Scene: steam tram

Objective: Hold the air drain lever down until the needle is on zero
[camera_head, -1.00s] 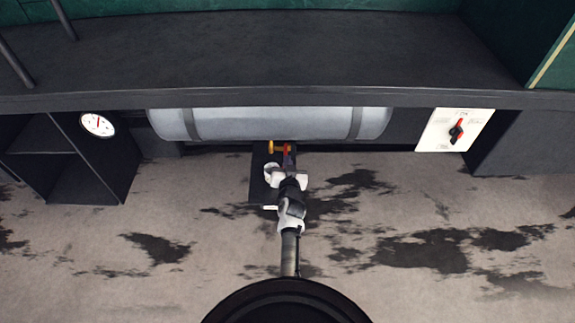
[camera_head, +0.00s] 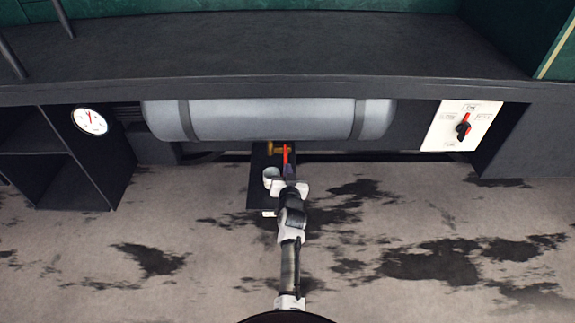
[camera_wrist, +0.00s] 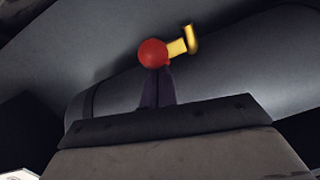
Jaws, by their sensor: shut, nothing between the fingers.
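The air drain lever (camera_head: 285,154) is a small red handle on a brass fitting (camera_head: 275,149) under the middle of the grey tank (camera_head: 270,119). In the wrist view its round red end (camera_wrist: 153,53) and brass part (camera_wrist: 184,42) show clearly. My gripper (camera_head: 287,174) is shut and empty just in front of the lever. Its dark fingertips (camera_wrist: 157,86) appear right below the red end in the wrist view; I cannot tell whether they touch it. The gauge (camera_head: 90,121) at the left has a white dial and a red needle pointing roughly up; its numbers are too small to read.
A dark plate with a pale cup (camera_head: 270,176) is just left of my gripper. A white panel with a red and black rotary switch (camera_head: 463,127) is at the right. A dark ledge (camera_head: 290,88) overhangs the tank. The stained floor in front is clear.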

